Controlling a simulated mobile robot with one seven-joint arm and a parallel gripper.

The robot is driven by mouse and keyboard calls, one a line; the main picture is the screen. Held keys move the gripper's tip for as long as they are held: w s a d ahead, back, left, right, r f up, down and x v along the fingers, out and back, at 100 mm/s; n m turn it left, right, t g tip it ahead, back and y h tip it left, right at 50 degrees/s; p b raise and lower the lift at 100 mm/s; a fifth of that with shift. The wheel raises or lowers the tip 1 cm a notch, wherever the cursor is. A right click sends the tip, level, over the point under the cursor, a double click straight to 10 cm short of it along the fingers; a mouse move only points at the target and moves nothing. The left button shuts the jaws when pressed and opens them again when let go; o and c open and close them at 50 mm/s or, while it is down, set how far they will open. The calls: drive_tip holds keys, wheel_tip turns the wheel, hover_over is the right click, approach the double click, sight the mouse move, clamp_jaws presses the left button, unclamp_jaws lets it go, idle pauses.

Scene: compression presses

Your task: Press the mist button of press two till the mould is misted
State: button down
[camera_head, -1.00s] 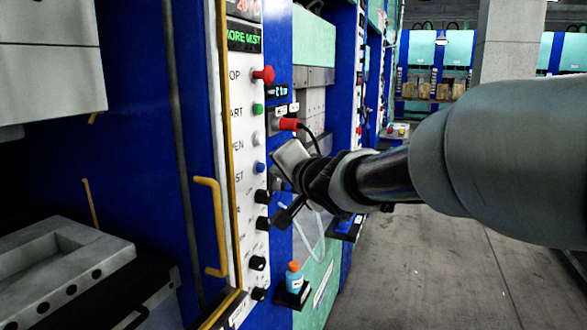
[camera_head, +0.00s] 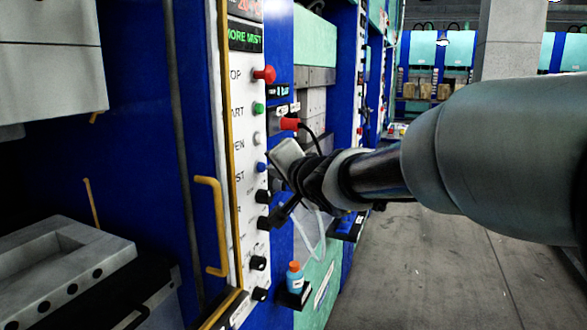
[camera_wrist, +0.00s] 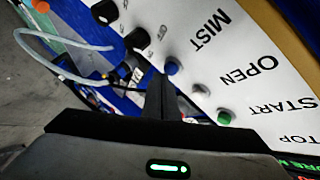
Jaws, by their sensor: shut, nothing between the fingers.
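The blue mist button (camera_head: 261,167) sits on the white control panel (camera_head: 238,170), beside a label ending in "ST". It also shows in the wrist view (camera_wrist: 172,67), near the word "MIST". My gripper (camera_head: 273,183) is shut and empty, its fingers pointing at the panel near the blue button. In the wrist view the closed fingertips (camera_wrist: 158,80) lie just beside the blue button; I cannot tell whether they touch it. The display (camera_head: 243,39) reads "MORE MIST" in green. A grey mould block (camera_head: 60,250) with a recess lies at lower left.
Red (camera_head: 265,74), green (camera_head: 258,108) and white (camera_head: 259,138) buttons stand above the blue one, and black knobs (camera_head: 258,263) below. A yellow handle (camera_head: 213,225) juts out left of the panel. A blue bottle (camera_head: 294,277) stands on a small shelf. The floor at right is clear.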

drive_tip(key=shift+w+a, duration=0.15)
drive_tip(key=shift+a, duration=0.3)
idle(0.3)
drive_tip(key=shift+d, duration=0.1)
drive_tip(key=shift+s+d+p, duration=0.35)
drive_tip(key=shift+d+p, duration=0.45)
drive_tip(key=shift+s+d+p, duration=0.3)
drive_tip(key=shift+d+p, duration=0.45)
drive_tip(key=shift+d, duration=0.05)
drive_tip(key=shift+s+d+p, duration=0.25)
drive_tip(key=shift+d+p, duration=0.5)
drive_tip(key=shift+s+d+p, duration=0.3)
drive_tip(key=shift+d+p, duration=0.45)
drive_tip(key=shift+d, duration=0.05)
drive_tip(key=shift+d, duration=0.1)
